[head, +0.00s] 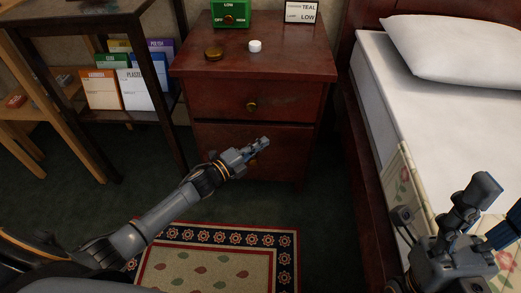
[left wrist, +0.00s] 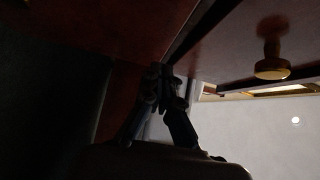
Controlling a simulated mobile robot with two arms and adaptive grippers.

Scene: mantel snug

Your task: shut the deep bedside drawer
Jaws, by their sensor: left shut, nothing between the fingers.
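The dark red wooden bedside cabinet (head: 300,62) has two drawers with brass knobs. The deep lower drawer (head: 217,137) is partly hidden behind my left gripper and forearm. Its front looks nearly in line with the upper drawer (head: 215,95); I cannot tell whether a small gap remains. My left gripper (head: 264,143) is shut and empty, in front of the lower drawer and overlapping its knob (head: 253,163). In the left wrist view its fingers (left wrist: 166,82) are close to dark red wood, contact unclear; a brass knob (left wrist: 272,67) shows right. My right gripper (head: 478,190) is at lower right, its jaws unclear.
The bed (head: 440,110) with a white pillow (head: 445,45) stands at the right. A dark side table (head: 75,12) and several folders (head: 130,82) are at the left. A green box (head: 230,14) and small items stand on the cabinet. A patterned rug (head: 215,260) lies in front.

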